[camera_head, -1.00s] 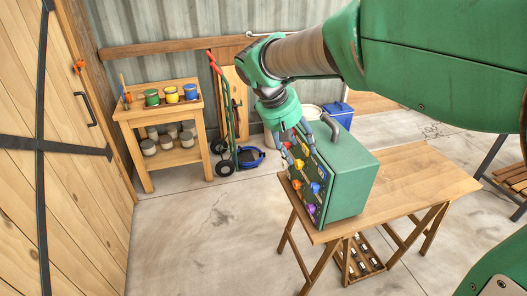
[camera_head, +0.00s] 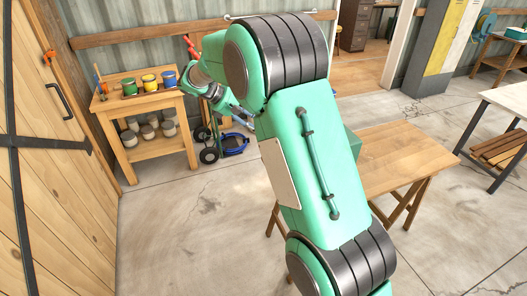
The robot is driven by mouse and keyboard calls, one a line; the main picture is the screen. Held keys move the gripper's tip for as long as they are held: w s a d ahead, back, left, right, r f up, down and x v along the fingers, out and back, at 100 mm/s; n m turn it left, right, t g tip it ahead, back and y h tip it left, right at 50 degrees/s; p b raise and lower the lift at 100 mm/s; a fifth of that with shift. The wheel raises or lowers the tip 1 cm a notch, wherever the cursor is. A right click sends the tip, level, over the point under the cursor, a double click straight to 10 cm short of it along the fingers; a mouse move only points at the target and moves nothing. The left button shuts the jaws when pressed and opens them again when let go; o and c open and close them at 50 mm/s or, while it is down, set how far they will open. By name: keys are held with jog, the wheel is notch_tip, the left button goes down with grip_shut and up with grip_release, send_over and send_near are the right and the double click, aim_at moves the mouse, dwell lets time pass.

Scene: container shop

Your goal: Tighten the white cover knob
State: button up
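The green box stands on the wooden folding table (camera_head: 405,160). Only a thin green edge of the box (camera_head: 353,143) shows beside my arm. Its panel with the coloured knobs is hidden behind my arm, so the white cover knob cannot be seen. My gripper (camera_head: 238,113) is small and partly covered by my arm, left of the box. Its grey fingers point down and right, and their opening is not clear. I cannot tell whether it touches the box.
A wooden shelf stand (camera_head: 138,108) with paint pots is at the left. A hand truck (camera_head: 208,155) and a blue coiled hose (camera_head: 234,144) stand behind my arm. A slatted bench (camera_head: 505,148) is at the right. The concrete floor at front left is clear.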

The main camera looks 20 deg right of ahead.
jog(key=w+a+f+n+h, duration=0.1)
jog(key=w+f, duration=0.4)
jog(key=f, duration=0.5)
jog(key=w+a+f+n+h, duration=0.2)
jog(key=w+f, duration=0.4)
jog(key=f, duration=0.4)
jog(key=w+a+f+n+h+b, duration=0.1)
jog(key=w+f+h, duration=0.4)
jog(key=f, duration=0.6)
jog(key=shift+w+a+n+t, duration=0.4)
jog(key=shift+w+a+n, duration=0.3)
jog(key=shift+n, duration=0.4)
jog(key=shift+d, duration=0.1)
jog(key=d+b, duration=0.1)
jog(key=d, duration=1.2)
jog(key=shift+d, duration=0.35)
jog(key=shift+c, duration=0.3)
jog(key=c, duration=1.1)
